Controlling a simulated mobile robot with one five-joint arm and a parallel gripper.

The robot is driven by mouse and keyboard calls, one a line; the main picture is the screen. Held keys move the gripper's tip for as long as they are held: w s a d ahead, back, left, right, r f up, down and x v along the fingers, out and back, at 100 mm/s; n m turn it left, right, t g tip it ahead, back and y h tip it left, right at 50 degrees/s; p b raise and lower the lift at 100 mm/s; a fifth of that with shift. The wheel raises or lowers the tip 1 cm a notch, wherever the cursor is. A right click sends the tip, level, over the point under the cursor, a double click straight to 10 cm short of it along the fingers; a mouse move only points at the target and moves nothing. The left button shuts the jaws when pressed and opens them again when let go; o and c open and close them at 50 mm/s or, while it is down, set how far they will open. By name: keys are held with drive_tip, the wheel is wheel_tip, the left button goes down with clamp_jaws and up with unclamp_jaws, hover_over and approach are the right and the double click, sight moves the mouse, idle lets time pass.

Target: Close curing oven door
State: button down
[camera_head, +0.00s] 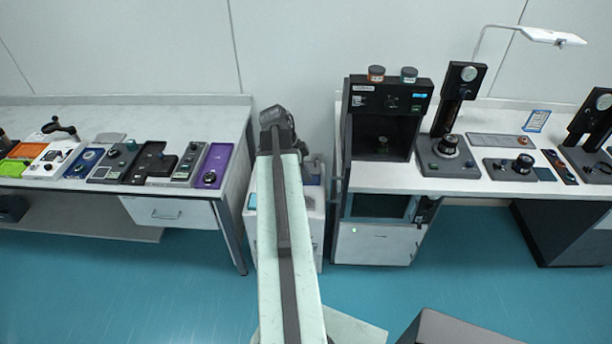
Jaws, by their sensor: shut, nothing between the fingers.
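The curing oven appears to be the black box (391,100) on the right bench, with a control panel along its top. Its front cavity is open, and a small object (382,145) shows inside. A thin dark upright panel (346,125) at its left edge looks like the door swung open, seen nearly edge-on. My arm rises through the middle of the view, left of the oven.
Two small jars (376,73) stand on the oven's top. A post-mounted instrument (450,120) stands close on its right. A white cabinet (312,225) fills the gap between the benches, behind my arm. The left bench (215,115) holds several devices.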

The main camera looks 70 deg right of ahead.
drive_tip(key=s+d+f+b, duration=0.3)
drive_tip(key=s+f, duration=0.2)
drive_tip(key=shift+s+a, duration=0.1)
idle(0.3)
